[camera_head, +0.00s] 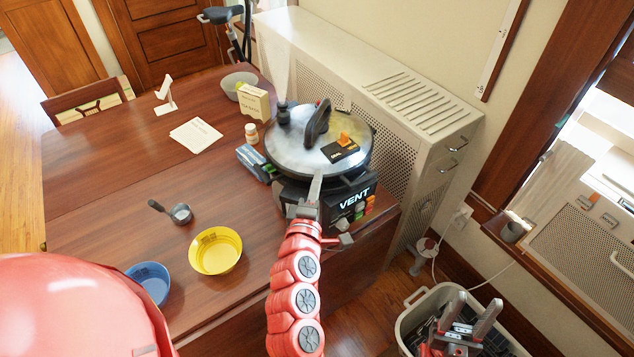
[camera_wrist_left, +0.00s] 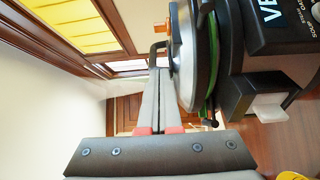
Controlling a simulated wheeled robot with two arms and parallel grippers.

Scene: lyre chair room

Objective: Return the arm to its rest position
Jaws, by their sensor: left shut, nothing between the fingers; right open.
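My left arm reaches up the middle of the head view, and its left gripper (camera_head: 316,182) is shut and empty at the front of the pressure cooker (camera_head: 285,150). In the left wrist view the fingers of my left gripper (camera_wrist_left: 158,80) lie together alongside the cooker's lid (camera_wrist_left: 190,70); I cannot tell whether they touch it. My right gripper (camera_head: 474,312) is open at the lower right, above a pale bin. Steam rises from the valve (camera_head: 283,114) on the lid. The black base with the word VENT (camera_head: 355,199) is partly hidden by my left gripper.
A perforated radiator cover (camera_head: 400,150) stands behind the cooker. The pale bin (camera_head: 408,318) holds dark items. The table's left part is mostly clear.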

